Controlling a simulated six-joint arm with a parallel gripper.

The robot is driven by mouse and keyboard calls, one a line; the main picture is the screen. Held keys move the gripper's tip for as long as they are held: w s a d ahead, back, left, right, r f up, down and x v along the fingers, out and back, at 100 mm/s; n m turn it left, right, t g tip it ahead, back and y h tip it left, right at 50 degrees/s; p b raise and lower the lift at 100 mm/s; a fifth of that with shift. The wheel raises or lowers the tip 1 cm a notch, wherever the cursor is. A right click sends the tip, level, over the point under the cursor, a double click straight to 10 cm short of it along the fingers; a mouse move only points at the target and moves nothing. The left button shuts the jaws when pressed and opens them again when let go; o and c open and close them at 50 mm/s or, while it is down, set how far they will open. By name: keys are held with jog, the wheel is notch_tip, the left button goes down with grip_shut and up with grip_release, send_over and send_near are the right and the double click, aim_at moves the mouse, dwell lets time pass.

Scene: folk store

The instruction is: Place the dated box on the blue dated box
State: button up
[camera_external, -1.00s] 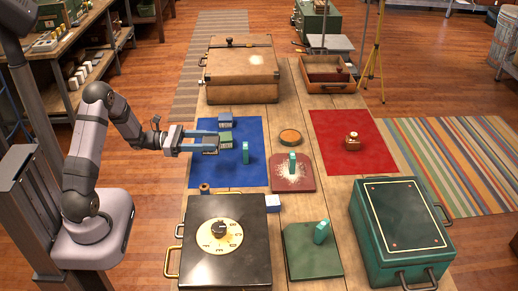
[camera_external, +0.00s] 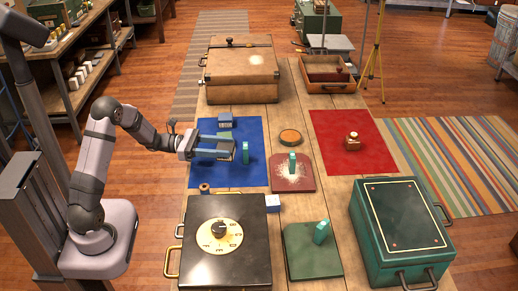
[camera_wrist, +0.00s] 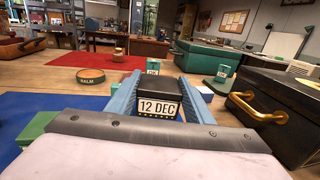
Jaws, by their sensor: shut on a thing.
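My gripper (camera_external: 234,151) is over the blue mat (camera_external: 252,180) and shut on a dark-topped box (camera_wrist: 158,94) whose pale label reads "12 DEC". The box sits between the blue fingers in the wrist view; the external view barely shows it. A small blue box (camera_external: 225,120) stands on the mat beyond my gripper, with a green box (camera_external: 225,135) in front of it. A light blue box (camera_external: 273,203) stands by the black safe. No date shows on these, so I cannot tell which is the blue dated box.
A round tin (camera_external: 290,135) marked "BALM" and a worn red board (camera_external: 300,184) with a teal box (camera_external: 292,163) lie right of the mat. The black safe (camera_external: 246,258) and green case (camera_external: 402,232) stand nearer. A red mat (camera_external: 335,128) lies farther right.

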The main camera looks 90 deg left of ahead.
jog(key=w+a+r+n+y+b, duration=0.2)
jog(key=w+a+r+y, duration=0.15)
jog(key=a, duration=0.35)
notch_tip(320, 180, up, 4)
jog(key=n+g+y, duration=0.5)
jog(key=n+y, duration=0.4)
jog(key=y, duration=0.4)
send_over(224, 117)
jog(key=shift+h, duration=0.25)
jog(key=shift+d+f+p, duration=0.1)
jog(key=shift+f+p, duration=0.3)
jog(key=shift+f, duration=4.6)
jog(key=shift+f, duration=0.15)
jog(key=o, duration=1.1)
